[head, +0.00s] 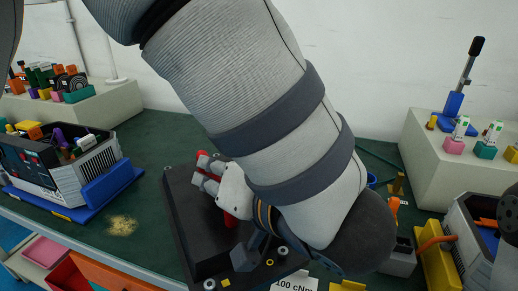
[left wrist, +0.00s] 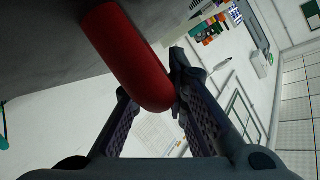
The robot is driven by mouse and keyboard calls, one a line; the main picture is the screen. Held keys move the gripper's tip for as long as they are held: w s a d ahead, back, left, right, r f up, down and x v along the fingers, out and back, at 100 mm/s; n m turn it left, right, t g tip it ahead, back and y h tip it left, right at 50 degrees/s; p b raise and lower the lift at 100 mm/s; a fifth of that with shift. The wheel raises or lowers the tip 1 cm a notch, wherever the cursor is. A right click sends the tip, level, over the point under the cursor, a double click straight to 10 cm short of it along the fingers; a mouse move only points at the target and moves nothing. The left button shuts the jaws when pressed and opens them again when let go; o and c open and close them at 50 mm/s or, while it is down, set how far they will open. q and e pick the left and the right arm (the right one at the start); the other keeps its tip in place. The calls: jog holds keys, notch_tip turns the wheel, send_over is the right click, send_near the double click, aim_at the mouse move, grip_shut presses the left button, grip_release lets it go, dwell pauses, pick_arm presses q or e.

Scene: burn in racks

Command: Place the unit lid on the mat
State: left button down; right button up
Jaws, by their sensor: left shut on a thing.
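My left gripper (head: 212,180) is low over a dark flat piece (head: 186,214) on the green bench, with my arm hiding much of it. Red parts show on both sides of the fingers. In the left wrist view, a rounded red bar (left wrist: 130,58) lies between the fingers of my left gripper (left wrist: 150,98), with a dark grey surface (left wrist: 40,45) behind it. The gripper is shut on this red bar, which looks like a handle. I cannot tell whether the dark piece is the unit lid or the mat, or whether it is lifted. My right gripper is out of view.
An open-topped unit (head: 60,165) stands on a blue base at the left, and another unit (head: 470,240) at the right. Pale blocks (head: 75,108) with small parts stand behind. A sandy patch (head: 122,225) lies on the green bench (head: 145,160). A "100 cNm" label (head: 295,285) is in front.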

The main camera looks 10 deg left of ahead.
pick_arm(q)
jog(key=w+a+f, duration=0.4)
jog(key=w+a, duration=0.1)
jog(key=shift+w+f, duration=0.3)
jog(key=shift+w, duration=0.05)
jog(key=w+f, duration=0.1)
jog(key=f, duration=0.1)
jog(key=w+a+f, duration=0.1)
jog(key=f, duration=0.1)
jog(key=w+a+f, duration=0.1)
jog(key=f, duration=0.2)
jog(key=shift+a+f, duration=0.1)
jog(key=shift+a, duration=0.05)
jog(key=c, duration=1.6)
grip_release()
jog(key=shift+f, duration=0.1)
